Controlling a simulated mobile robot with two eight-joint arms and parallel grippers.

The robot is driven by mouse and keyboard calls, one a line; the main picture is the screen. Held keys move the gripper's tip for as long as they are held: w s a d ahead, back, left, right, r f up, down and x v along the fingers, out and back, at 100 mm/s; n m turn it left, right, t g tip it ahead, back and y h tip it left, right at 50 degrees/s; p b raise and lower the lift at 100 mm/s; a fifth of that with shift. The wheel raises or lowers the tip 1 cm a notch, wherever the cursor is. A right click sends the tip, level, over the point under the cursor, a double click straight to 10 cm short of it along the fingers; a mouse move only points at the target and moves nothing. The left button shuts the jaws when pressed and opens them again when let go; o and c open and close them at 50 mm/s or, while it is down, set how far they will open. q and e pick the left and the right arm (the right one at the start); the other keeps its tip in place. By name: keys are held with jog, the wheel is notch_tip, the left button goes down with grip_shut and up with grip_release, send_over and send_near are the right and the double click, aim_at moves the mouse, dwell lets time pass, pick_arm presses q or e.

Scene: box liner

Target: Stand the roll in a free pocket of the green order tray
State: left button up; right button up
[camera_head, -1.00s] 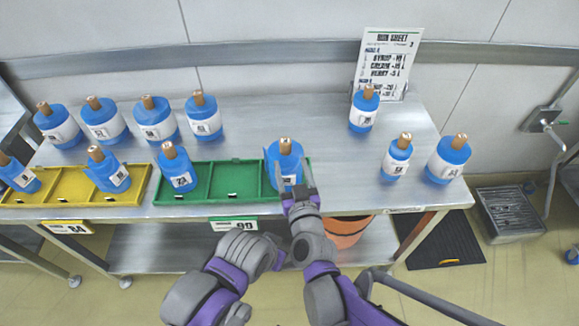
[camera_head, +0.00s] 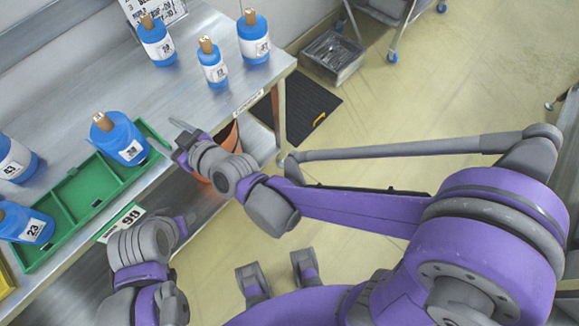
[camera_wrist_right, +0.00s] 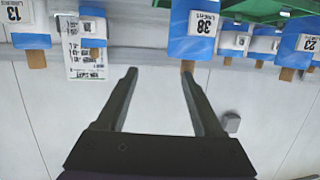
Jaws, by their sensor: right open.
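The green order tray (camera_head: 120,198) is at the left in the head view, along the table's front edge. A blue roll with a copper-coloured core (camera_head: 120,138) stands in its right end pocket. Its label reads 38 in the right wrist view (camera_wrist_right: 197,24), where it appears upside down. A roll marked 23 (camera_head: 22,222) is at the tray's other end; the pocket between (camera_head: 85,190) is empty. My right gripper (camera_head: 178,138) is open and empty, just right of roll 38 and apart from it. My left gripper (camera_head: 184,226) is low before the table; its jaws are unclear.
Several more rolls stand on the table, including a group of 3 (camera_head: 212,65) at the back right beside the printed sheet (camera_head: 150,10). Bare tabletop (camera_head: 150,95) lies behind the tray. An orange bin (camera_head: 225,140) is under the table's right end. A black mat (camera_head: 305,108) lies beyond.

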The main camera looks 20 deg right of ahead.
jog(key=s+d+f+m+g+h, duration=0.2)
jog(key=s+d+h, duration=0.1)
jog(key=d, duration=0.6)
jog(key=s+d+f+m+g+h, duration=0.1)
jog(key=s+d+f+h, duration=0.1)
jog(key=d, duration=0.8)
jog(key=s+d+f+m+g+h, duration=0.2)
jog(key=s+d, duration=0.4)
jog(key=d, duration=0.1)
jog(key=s+d+f+m+g+h, duration=0.2)
jog(key=s+d, duration=0.4)
jog(key=d, duration=0.1)
jog(key=shift+s+f, duration=0.35)
jog(key=shift+f, duration=0.05)
jog(key=shift+a+r, duration=0.1)
jog(key=r+p, duration=0.2)
jog(key=r, duration=0.1)
jog(key=r+p, duration=0.1)
jog(key=p, duration=0.1)
jog(key=shift+w+r, duration=0.15)
jog(key=shift+w, duration=0.25)
